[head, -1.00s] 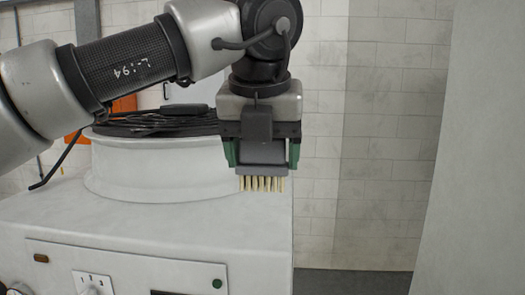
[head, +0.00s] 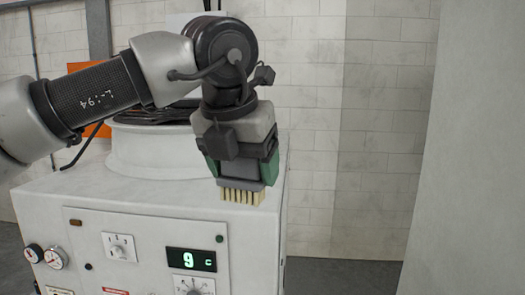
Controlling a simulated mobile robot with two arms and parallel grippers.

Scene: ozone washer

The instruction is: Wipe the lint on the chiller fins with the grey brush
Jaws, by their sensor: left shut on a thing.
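My left gripper (head: 240,172) is shut on the grey brush (head: 242,184), with pale bristles pointing down. The brush is at the upper right front corner of the white chiller (head: 130,195), in front of it or above its top; I cannot tell if the bristles touch anything. The chiller's front panel shows a display reading 9 C, knobs and gauges. No fins and no lint can be made out in this view. My right gripper is not in view.
A round white drum with black coiled cable (head: 155,115) stands on the chiller's top. A pale wall or panel (head: 470,160) rises at the right. Between it and the chiller is open floor (head: 340,275) before a white block wall (head: 305,110).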

